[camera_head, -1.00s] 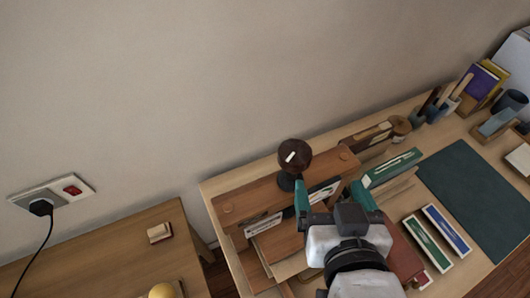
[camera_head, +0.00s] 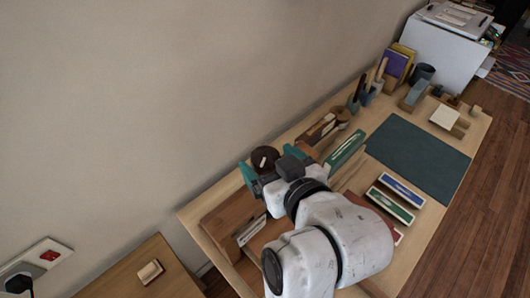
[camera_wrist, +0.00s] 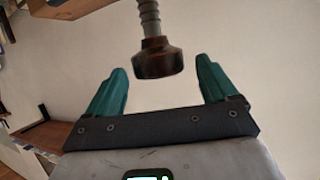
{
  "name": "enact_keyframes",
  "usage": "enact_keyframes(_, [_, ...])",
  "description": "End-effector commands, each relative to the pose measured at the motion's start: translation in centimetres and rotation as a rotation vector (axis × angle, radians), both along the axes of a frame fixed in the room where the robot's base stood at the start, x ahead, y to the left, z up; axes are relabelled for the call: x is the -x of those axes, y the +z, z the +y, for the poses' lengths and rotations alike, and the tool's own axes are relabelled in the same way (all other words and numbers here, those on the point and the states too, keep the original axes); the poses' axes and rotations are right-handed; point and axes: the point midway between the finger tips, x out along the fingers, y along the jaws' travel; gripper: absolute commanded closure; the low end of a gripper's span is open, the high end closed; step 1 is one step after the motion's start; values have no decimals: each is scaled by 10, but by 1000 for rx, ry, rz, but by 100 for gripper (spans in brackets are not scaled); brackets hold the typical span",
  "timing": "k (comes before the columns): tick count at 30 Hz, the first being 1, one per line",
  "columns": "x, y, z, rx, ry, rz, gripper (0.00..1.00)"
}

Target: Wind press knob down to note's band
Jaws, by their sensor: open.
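The press knob (camera_head: 265,157) is dark brown and round with a white mark on top, above the wooden press (camera_head: 229,222) in the head view. In the wrist view the knob (camera_wrist: 157,62) sits on a grey threaded screw (camera_wrist: 149,18). My gripper (camera_head: 276,161) is open, its teal fingers on either side of the knob. In the wrist view the gripper (camera_wrist: 160,70) shows gaps between knob and both fingers. A white label strip (camera_head: 251,231) shows at the press; I cannot tell whether it is the note, and no band is readable. My arm hides much of the press.
A green-and-white strip (camera_head: 345,148) stands behind my arm. Blue (camera_head: 401,190) and green (camera_head: 390,205) labelled pieces lie near a dark green mat (camera_head: 418,149). Pen holders and books stand at the back. The wall is close behind the desk.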

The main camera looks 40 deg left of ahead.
Motion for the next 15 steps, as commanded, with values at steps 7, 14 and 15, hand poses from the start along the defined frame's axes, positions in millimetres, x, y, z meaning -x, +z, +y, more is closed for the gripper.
enact_keyframes(7, [-8,-8,20,0,0,0,14])
enact_keyframes(14, [-9,-9,21,0,-1,0,14])
enact_keyframes(15, [-9,-9,21,0,-1,0,14])
